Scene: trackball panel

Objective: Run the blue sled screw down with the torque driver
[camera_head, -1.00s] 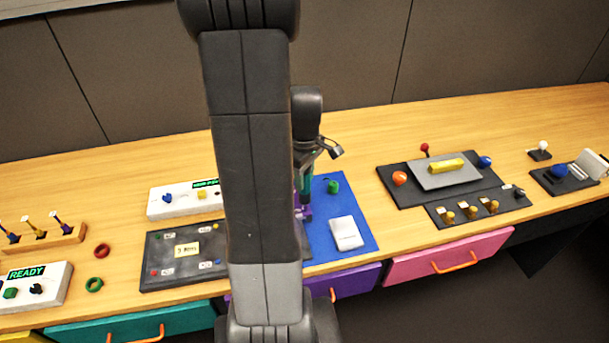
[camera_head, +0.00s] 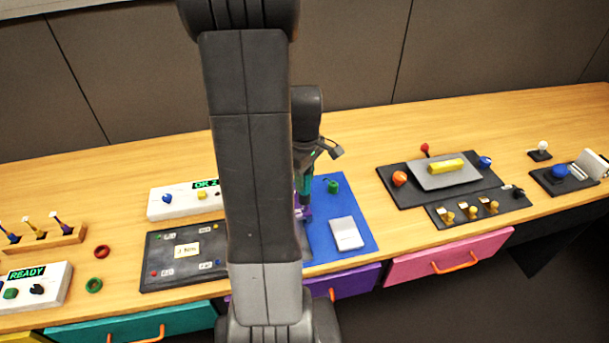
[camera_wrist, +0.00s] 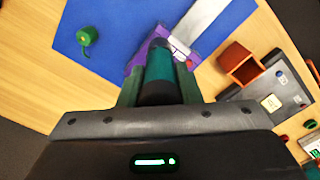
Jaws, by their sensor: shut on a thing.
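My gripper (camera_wrist: 158,92) is shut on the teal, dark-ended torque driver (camera_wrist: 160,70); one green finger lies on each side of it. In the head view the driver (camera_head: 305,184) stands roughly upright below the wrist, partly behind my arm. Its lower end is at a purple sled (camera_head: 304,212) on the blue mat (camera_head: 357,222). The purple sled (camera_wrist: 137,53) also shows in the wrist view, beside a pale grey bar (camera_wrist: 200,24). The blue screw is hidden under the driver, and I cannot see whether the tip is seated on it.
A white console (camera_head: 176,206) with a green display stands left of my arm, behind a dark panel (camera_head: 160,252). A white box (camera_head: 346,233) and a green knob (camera_head: 333,187) are on the mat. A reddish-brown open box (camera_wrist: 240,63) shows in the wrist view.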

